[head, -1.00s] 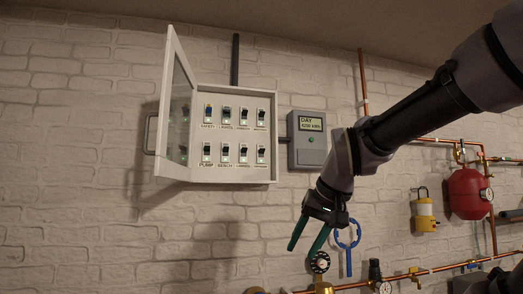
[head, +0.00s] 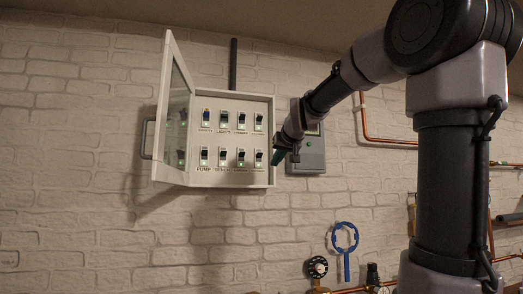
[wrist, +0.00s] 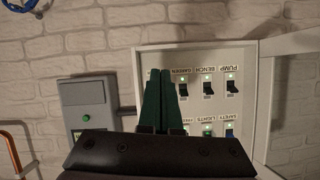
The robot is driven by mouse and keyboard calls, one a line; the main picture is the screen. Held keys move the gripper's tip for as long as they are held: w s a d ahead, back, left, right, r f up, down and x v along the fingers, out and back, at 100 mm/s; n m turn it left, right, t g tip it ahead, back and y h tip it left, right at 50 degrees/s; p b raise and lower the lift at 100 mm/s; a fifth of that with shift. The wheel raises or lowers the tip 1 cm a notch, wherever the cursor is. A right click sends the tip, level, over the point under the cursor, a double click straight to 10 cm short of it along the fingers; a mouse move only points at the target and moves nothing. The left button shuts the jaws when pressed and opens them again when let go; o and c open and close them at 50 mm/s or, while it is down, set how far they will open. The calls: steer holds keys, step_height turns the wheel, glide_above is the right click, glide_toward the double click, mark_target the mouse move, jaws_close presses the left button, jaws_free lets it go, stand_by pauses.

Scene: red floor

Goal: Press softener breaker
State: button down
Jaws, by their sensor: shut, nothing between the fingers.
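The breaker box (head: 232,186) hangs on the wall with its glazed door (head: 172,105) swung open to the left. It holds two rows of breakers with small labels and green lights. I cannot read which one says softener. The lower right breaker (head: 258,158) is right beside my gripper (head: 277,158), whose green fingers are shut and empty at the box's right edge. In the wrist view the box appears upside down, and the fingers (wrist: 161,72) cover the breaker beside the garden breaker (wrist: 183,89). Contact cannot be told.
A grey meter (head: 312,160) is on the wall right of the box, partly behind my arm; it shows in the wrist view (wrist: 90,105) too. Copper pipes (head: 375,138), a blue ring-shaped tool (head: 346,240) and a gauge (head: 317,267) are to the right and below.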

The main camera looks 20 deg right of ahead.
mark_target(259, 151)
steer(key=w+r+n+t, duration=0.1)
steer(key=w+r+t, duration=0.2)
steer(key=w+r, duration=0.6)
steer(key=shift+w+d+r, duration=0.3)
steer(key=shift+w+d, duration=0.15)
steer(key=shift+w, duration=0.75)
steer(key=shift+w, duration=0.1)
steer(key=w, duration=0.3)
steer(key=w+f, duration=0.1)
steer(key=w, duration=0.5)
steer(key=shift+w+f, duration=0.3)
steer(key=shift+w, duration=0.05)
